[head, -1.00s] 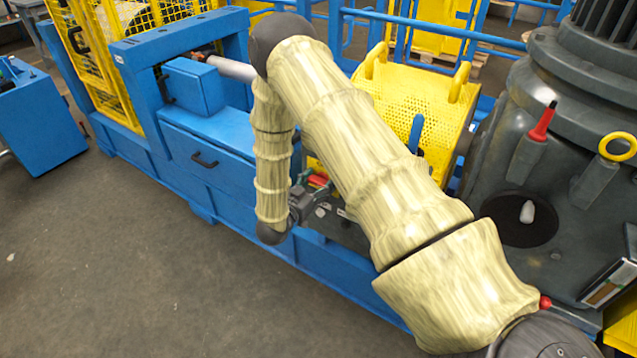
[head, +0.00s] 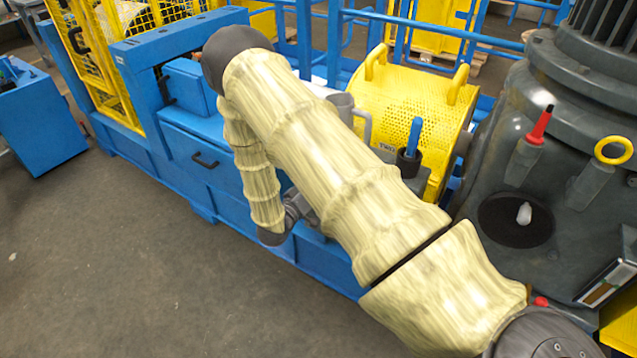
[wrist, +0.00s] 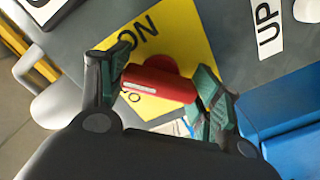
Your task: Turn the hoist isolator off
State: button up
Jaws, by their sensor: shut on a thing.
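The isolator's red handle (wrist: 158,84) shows in the wrist view, with a pale stripe along it. It sits on a yellow plate (wrist: 183,32) that bears the letters "ON". My gripper (wrist: 160,86) is shut on the red handle, one finger at each end of it. The lower part of the yellow plate is partly hidden behind the handle and fingers. In the head view my arm hides the isolator, and only the back of my gripper (head: 296,208) shows beside the blue frame.
A white "UP" label (wrist: 268,25) is on the grey panel, with a blue part (wrist: 290,105) below it. In the head view a yellow perforated guard (head: 405,95) and a blue-handled tool (head: 413,135) stand behind my arm. The floor in front is clear.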

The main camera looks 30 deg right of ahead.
jog(key=n, duration=0.4)
jog(key=shift+n, duration=2.6)
jog(key=o, duration=1)
jog(key=shift+p, duration=0.3)
jog(key=shift+a, duration=0.1)
jog(key=v, duration=1.1)
jog(key=shift+s+a, duration=0.15)
jog(key=shift+a, duration=0.25)
jog(key=shift+f, duration=0.1)
